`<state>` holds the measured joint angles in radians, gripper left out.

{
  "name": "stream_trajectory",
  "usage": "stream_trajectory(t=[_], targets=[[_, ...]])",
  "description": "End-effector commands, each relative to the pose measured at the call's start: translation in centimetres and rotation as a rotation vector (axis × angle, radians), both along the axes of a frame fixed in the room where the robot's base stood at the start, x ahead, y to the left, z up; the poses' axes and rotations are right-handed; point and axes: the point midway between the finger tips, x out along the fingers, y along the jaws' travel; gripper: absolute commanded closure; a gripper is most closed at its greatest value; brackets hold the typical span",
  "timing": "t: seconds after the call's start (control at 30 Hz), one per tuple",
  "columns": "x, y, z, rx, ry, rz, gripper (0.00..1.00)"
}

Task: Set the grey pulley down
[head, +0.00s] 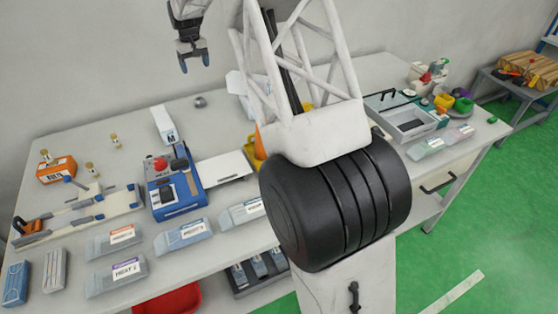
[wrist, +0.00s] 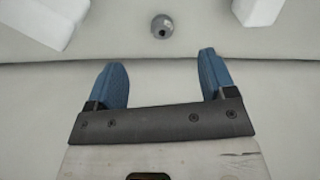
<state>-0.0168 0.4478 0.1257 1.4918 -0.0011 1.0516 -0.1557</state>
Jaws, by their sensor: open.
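The grey pulley (head: 200,102) is a small round grey piece resting on the table near its back edge, below and apart from my gripper. In the wrist view the pulley (wrist: 162,27) shows a dark hole and sits beyond the fingertips, roughly centred between them. My gripper (head: 194,64) hangs above the back of the table. In the wrist view its two blue fingers (wrist: 162,72) are spread wide with nothing between them.
A white box (head: 163,125) stands to the left of the pulley. A blue heat-sealer-like machine (head: 172,183) and several labelled bins (head: 183,236) stand nearer. My arm hides part of the table's middle. The surface around the pulley is bare.

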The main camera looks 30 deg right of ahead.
Motion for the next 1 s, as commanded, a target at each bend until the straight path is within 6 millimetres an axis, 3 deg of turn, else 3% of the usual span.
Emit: stream_trajectory(t=[0.2, 0.5, 1.0], targets=[[-5.2, -0.3, 4.1, 0.000, -0.020, -0.016, 0.23], [-12.4, -0.7, 8.3, 0.001, -0.045, -0.039, 0.23], [-25.4, -1.2, 13.1, 0.003, -0.085, -0.077, 0.23]])
